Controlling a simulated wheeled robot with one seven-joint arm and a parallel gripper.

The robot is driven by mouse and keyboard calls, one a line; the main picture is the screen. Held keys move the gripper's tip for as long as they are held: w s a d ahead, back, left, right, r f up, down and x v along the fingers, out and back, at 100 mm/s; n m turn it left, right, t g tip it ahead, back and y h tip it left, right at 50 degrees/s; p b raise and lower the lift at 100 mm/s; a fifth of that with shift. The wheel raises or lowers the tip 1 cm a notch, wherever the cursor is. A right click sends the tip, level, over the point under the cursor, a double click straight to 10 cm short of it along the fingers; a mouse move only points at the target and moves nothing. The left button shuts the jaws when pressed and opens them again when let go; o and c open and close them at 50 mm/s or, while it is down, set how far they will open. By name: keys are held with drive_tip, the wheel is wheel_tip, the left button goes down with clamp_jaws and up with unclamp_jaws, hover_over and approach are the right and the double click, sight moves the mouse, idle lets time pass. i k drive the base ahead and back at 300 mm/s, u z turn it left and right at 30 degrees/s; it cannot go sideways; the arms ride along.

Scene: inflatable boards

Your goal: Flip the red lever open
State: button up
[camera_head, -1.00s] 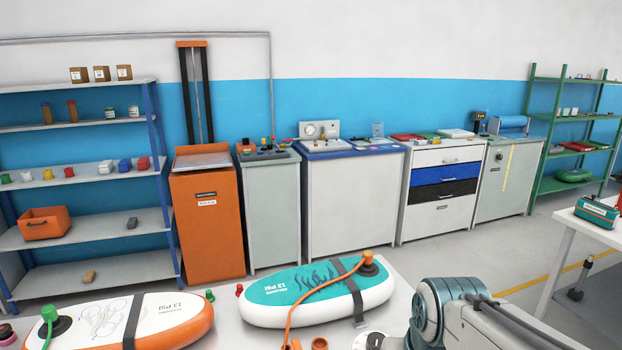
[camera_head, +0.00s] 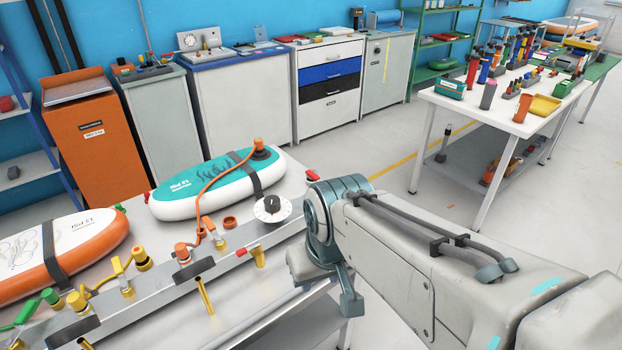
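A small red lever (camera_head: 241,252) sits on a brass valve (camera_head: 258,257) on the metal manifold bar (camera_head: 216,264) along the front of the workbench. The lever is small in the picture, and I cannot tell its exact angle. My arm reaches in from the right, and its joint stands just right of the red lever's valve. My gripper's fingers do not show, so I cannot see whether they touch the lever.
Yellow (camera_head: 118,266) and green (camera_head: 30,306) levers stand farther left on the bar. A teal board (camera_head: 205,187) with an orange hose and an orange-white board (camera_head: 70,243) lie behind. A round dial (camera_head: 272,207) is near my arm. Floor is clear toward the white table (camera_head: 505,115).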

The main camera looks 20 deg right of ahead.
sight(312, 174)
drive_tip(key=z, duration=0.55)
drive_tip(key=i, duration=0.4)
drive_tip(key=u, duration=0.2)
drive_tip(key=k, duration=1.3)
drive_tip(key=z, duration=0.85)
drive_tip(key=i, duration=1.4)
drive_tip(key=u, duration=0.7)
drive_tip(key=i, duration=0.6)
drive_tip(key=u, duration=0.7)
